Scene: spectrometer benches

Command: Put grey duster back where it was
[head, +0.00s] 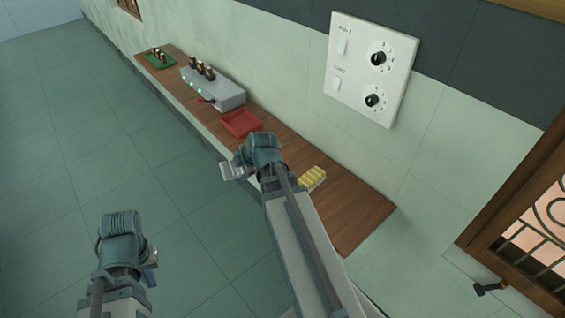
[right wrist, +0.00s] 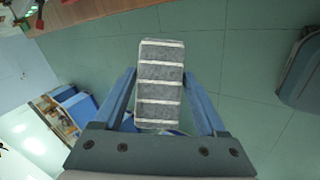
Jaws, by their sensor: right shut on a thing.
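The grey duster (right wrist: 160,85), a grey block with white stripes, is between the blue fingers of my right gripper (right wrist: 160,78). My right gripper is shut on it, and it sticks out past the fingertips. In the head view the duster (head: 228,173) shows as a small pale block at the end of my right gripper (head: 240,171), over the front edge of the wooden bench (head: 345,215). My left gripper (head: 151,272) is low at the left above the floor, and its fingers are too hidden to tell their state.
A yellow striped block (head: 312,178) lies on the bench right of my right arm. A red tray (head: 240,122), a grey instrument (head: 222,94) with green lights and a green tray (head: 160,62) stand farther along. A switch panel (head: 352,65) is on the wall. Bare bench shows at the near end.

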